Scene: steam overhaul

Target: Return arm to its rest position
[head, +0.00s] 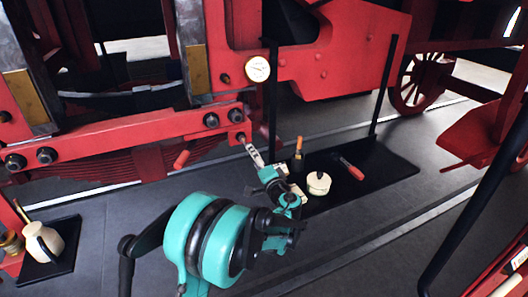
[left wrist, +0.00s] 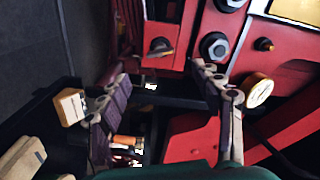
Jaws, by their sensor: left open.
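My left arm with its teal housings comes in at the bottom middle of the head view. Its gripper (head: 272,168) is above the floor in front of the red locomotive frame (head: 130,135), near the black mat's left end. It is open, with beige fingers spread and nothing between them. In the left wrist view the open gripper (left wrist: 160,75) has one finger on each side, with red frame and bolts visible behind the gap. My right gripper is in neither view.
A black mat (head: 385,172) holds a cream pot (head: 319,184), a red-handled tool (head: 349,168) and an orange-topped item (head: 298,150). A cream can (head: 42,242) stands left. Grey floor between is clear.

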